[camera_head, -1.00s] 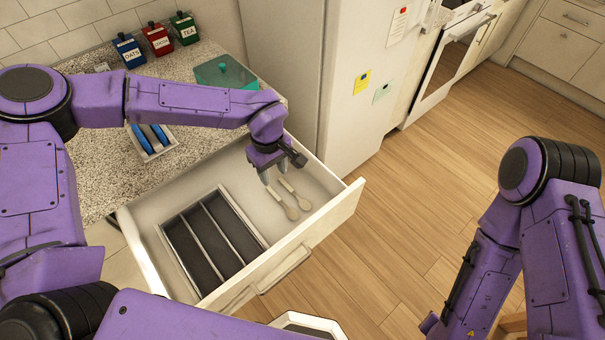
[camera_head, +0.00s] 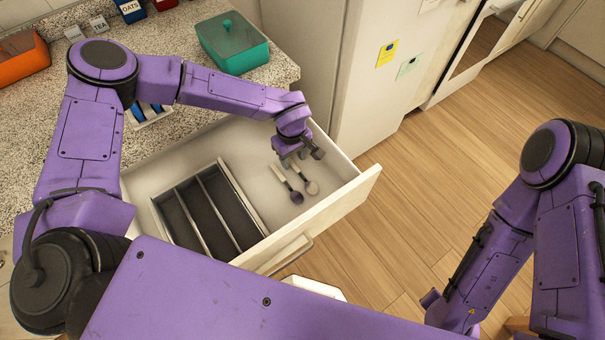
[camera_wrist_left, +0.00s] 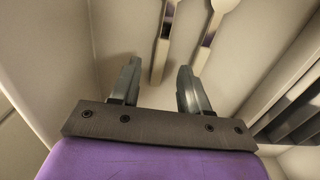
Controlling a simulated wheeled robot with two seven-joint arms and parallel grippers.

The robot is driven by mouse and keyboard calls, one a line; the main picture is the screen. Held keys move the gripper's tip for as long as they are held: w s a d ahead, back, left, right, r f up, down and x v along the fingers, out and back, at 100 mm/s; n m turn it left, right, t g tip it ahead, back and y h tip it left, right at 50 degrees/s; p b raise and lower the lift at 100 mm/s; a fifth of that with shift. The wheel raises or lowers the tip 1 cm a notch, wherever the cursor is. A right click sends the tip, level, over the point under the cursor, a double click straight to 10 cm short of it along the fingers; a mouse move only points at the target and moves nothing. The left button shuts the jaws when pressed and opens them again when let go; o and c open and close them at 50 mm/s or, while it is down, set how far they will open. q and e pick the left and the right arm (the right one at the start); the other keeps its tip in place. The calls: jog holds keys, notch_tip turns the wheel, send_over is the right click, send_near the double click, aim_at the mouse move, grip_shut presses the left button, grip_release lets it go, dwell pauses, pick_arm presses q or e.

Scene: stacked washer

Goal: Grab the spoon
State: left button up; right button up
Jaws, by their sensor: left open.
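Two spoons with pale handles lie side by side on the drawer floor, the left spoon (camera_head: 295,197) and the right spoon (camera_head: 312,188). My left gripper (camera_head: 298,162) is inside the drawer, over the handle ends. In the left wrist view its jaws (camera_wrist_left: 159,68) are open and empty. One spoon (camera_wrist_left: 162,45) has its handle end between the fingertips in the picture; the gap in height cannot be told. The other spoon (camera_wrist_left: 209,40) lies just right of the right finger.
The open drawer (camera_head: 345,195) has a front panel and side walls around the spoons. A dark, divided cutlery tray (camera_head: 228,184) fills its left part. A teal box (camera_head: 232,42) stands on the counter (camera_head: 180,50), and the fridge (camera_head: 372,95) is behind the drawer.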

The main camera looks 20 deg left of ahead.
pick_arm(q)
notch_tip(320, 180, down, 2)
jog(key=shift+f, duration=0.1)
grip_shut()
